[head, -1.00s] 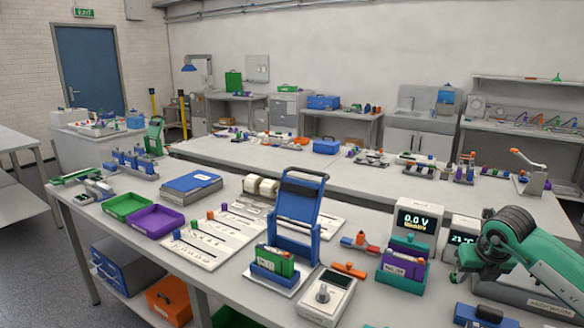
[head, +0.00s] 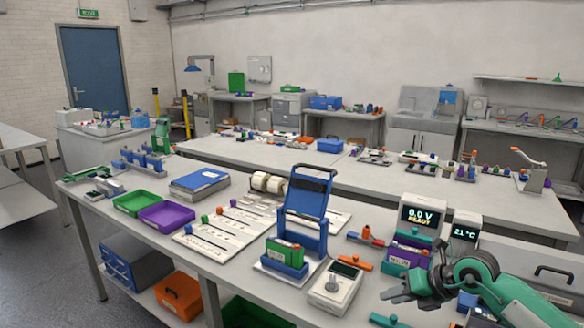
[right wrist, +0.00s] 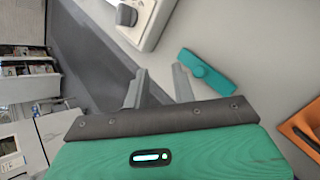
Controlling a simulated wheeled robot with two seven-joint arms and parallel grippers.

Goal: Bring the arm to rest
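My right arm (head: 478,275) comes in from the lower right, green with dark joints. Its gripper (head: 388,292) is held near the table's front right, in front of the cycler, with nothing between its fingers. In the right wrist view the two grey fingers (right wrist: 159,86) stand apart, with bare surface showing between them. A teal bar with a round knob (right wrist: 207,72) lies just beyond the fingers, apart from them. My left gripper is not in view.
The cycler display (head: 420,216) reads 0.0 V READY. A purple holder (head: 400,258) stands in front of it, close to my right gripper. A white device with a knob (head: 335,286) and a blue stand (head: 305,210) are further left. Green and purple trays (head: 165,216) lie beyond.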

